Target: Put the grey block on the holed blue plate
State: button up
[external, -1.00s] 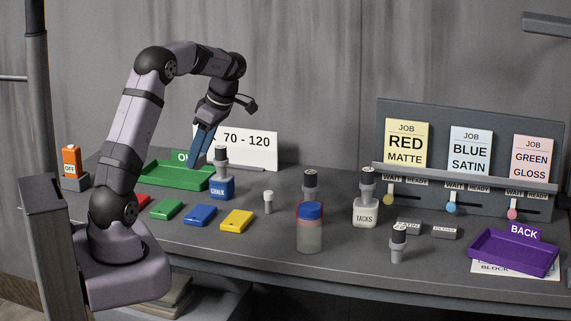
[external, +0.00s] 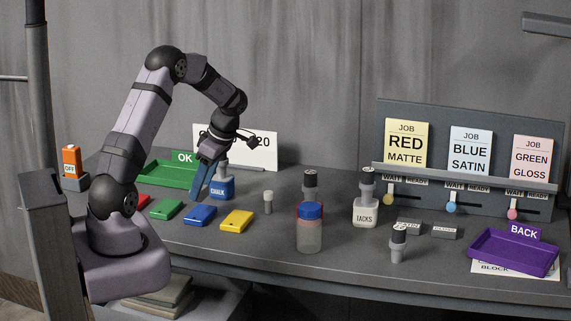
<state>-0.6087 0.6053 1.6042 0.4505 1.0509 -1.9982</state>
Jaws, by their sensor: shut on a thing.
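The blue plate (external: 201,214) lies flat on the bench, between a green plate and a yellow plate. My gripper (external: 198,192) points down with its long blue fingers just above and behind the blue plate, close to the left side of the blue chalk jar. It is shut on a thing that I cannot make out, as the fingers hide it. I see no loose grey block that is clearly the task's own. Two small dark grey labelled blocks, one (external: 408,227) left of the other (external: 445,232), lie on the right half of the bench.
The chalk jar (external: 222,188) stands right beside my fingers. A green OK tray (external: 150,179) is behind left. Green (external: 166,209) and yellow (external: 236,221) plates flank the blue one. A blue-capped bottle (external: 310,238), a tacks jar (external: 366,214) and a purple tray (external: 487,254) stand further right.

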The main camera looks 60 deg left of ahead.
aim_at(205, 190)
jog(key=shift+f+p, duration=0.6)
jog(key=shift+f, duration=1.25)
jog(key=shift+f, duration=0.25)
jog(key=o, duration=1)
jog(key=shift+r, duration=0.1)
jog(key=shift+o, duration=0.2)
jog(key=shift+r, duration=0.15)
jog(key=b+v, duration=0.4)
jog(key=v, duration=0.8)
